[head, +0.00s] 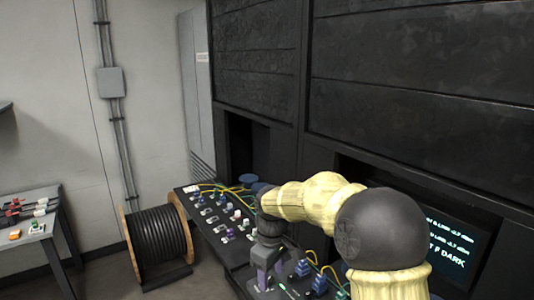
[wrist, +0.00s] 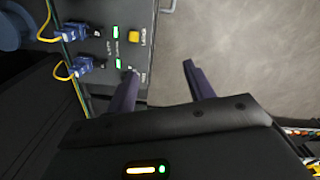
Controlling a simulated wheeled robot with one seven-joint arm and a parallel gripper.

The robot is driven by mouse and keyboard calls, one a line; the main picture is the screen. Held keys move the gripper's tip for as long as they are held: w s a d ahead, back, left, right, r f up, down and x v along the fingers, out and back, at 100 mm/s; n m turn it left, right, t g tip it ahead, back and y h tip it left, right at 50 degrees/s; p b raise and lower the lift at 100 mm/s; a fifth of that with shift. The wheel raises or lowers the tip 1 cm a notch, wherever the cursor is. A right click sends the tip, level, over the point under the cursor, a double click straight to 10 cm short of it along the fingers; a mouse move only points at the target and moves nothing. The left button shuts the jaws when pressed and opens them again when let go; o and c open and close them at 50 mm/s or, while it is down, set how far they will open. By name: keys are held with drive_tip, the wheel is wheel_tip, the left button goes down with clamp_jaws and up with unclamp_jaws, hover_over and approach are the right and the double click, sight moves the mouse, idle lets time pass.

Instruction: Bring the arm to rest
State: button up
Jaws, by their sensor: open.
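My gripper (head: 266,274) is over the front edge of the long equipment panel in the head view, at the end of my pale yellow arm. In the wrist view, my gripper (wrist: 163,82) shows two dark purple fingers set apart, with nothing between them. The left finger is close to the panel's edge, and the right finger is over the bare floor. I cannot tell whether the left finger touches the panel. My arm hides part of the panel and of the screen in the head view.
The panel (wrist: 98,20) carries blue connectors (wrist: 84,66), yellow cables and a yellow button (wrist: 134,36). A dark screen (head: 455,245) reads "DARK". A cable reel (head: 158,244) and a side table (head: 40,232) stand to the left. The floor (wrist: 240,50) beside the panel is clear.

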drive_tip(key=s+d+f+m+t, duration=0.1)
drive_tip(key=s+d+f+m, duration=0.1)
drive_tip(key=s+d+m, duration=0.3)
drive_tip(key=s+d+f+m+t, duration=0.1)
drive_tip(key=s+d+f+m, duration=0.2)
drive_tip(key=s+d+m, duration=0.3)
drive_tip(key=s+d, duration=0.3)
drive_tip(key=s, duration=0.4)
drive_tip(key=shift+f, duration=0.3)
drive_tip(key=shift+d, duration=0.15)
